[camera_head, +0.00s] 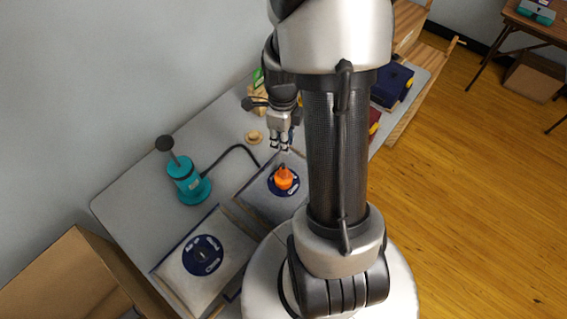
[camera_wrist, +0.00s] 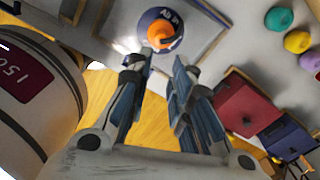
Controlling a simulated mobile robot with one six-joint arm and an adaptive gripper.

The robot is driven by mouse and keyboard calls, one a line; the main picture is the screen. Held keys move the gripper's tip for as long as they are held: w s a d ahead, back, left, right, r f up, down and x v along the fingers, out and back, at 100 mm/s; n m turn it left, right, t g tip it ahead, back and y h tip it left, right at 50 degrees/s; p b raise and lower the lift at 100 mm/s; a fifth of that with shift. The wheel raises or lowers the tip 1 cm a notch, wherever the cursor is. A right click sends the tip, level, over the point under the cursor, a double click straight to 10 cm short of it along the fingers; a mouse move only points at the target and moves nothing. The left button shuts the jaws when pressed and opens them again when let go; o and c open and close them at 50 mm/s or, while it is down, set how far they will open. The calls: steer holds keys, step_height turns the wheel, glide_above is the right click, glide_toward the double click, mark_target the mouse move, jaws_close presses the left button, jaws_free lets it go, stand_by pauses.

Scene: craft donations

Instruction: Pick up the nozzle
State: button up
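An orange piece that looks like the nozzle (camera_head: 284,179) stands on a round dark-blue disc on a flat grey panel (camera_head: 254,203). In the wrist view the orange nozzle (camera_wrist: 161,34) lies just beyond my fingertips, with white lettering on the disc beside it. My gripper (camera_head: 280,146) is open and empty, above and slightly behind the nozzle in the head view. In the wrist view my gripper (camera_wrist: 163,58) has its two fingers apart with floor showing between them. The fingers do not touch the nozzle.
A teal pump (camera_head: 187,181) with a black hose stands left on the grey table (camera_head: 130,205). A second panel (camera_head: 178,275) with a blue disc lies at the front. A red box (camera_wrist: 245,105), a blue box (camera_wrist: 286,138) and coloured balls (camera_wrist: 298,42) are right in the wrist view.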

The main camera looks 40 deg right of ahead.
mark_target(284, 169)
steer(key=shift+o, duration=0.6)
steer(key=shift+r, duration=0.1)
steer(key=o, duration=0.4)
step_height(284, 169, down, 11)
steer(key=b, duration=0.3)
steer(key=shift+d+f+b, duration=0.2)
steer(key=shift+f+b, duration=1)
steer(key=shift+f, duration=1.85)
